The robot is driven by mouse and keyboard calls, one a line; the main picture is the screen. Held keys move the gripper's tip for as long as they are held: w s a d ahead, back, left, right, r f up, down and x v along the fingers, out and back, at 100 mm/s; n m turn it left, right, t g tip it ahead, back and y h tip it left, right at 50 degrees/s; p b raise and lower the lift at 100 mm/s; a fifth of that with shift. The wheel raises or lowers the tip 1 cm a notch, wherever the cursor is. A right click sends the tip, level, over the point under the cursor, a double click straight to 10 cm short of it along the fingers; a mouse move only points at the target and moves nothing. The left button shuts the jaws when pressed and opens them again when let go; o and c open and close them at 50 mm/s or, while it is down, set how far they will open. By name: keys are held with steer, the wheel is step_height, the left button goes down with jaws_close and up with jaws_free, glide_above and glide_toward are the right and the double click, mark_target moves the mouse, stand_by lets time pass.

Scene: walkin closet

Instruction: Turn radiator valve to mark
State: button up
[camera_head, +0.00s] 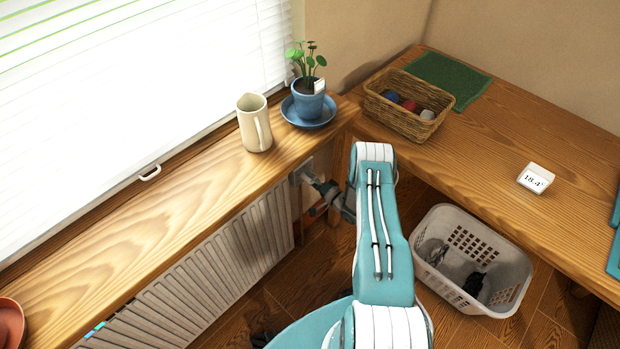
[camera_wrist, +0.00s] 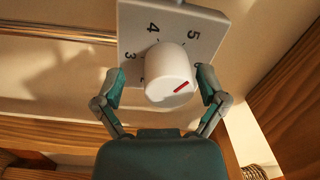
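The radiator valve is a white round knob (camera_wrist: 168,72) on a grey dial plate (camera_wrist: 130,20) in the wrist view. The plate shows 3, 4 and 5, with another number partly hidden by the knob. A red line on the knob's face lies right of its centre, away from the readable numbers. My gripper (camera_wrist: 160,86) is open, with one finger on each side of the knob. The left finger stands clear of it; the right finger is close, and I cannot tell if it touches. In the head view, my gripper (camera_head: 318,190) is at the plate below the sill's right end.
The ribbed radiator (camera_head: 215,275) runs under the wooden sill (camera_head: 150,225). A cream jug (camera_head: 254,125) and a blue plant pot (camera_head: 308,100) stand above the valve. A wicker basket (camera_head: 400,118), a small display reading 18.4° (camera_head: 536,178) and a white laundry basket (camera_head: 475,235) are right.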

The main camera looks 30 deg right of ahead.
steer(key=shift+w+r, duration=0.1)
steer(key=shift+r, duration=0.05)
steer(key=v, duration=1.2)
stand_by(0.3)
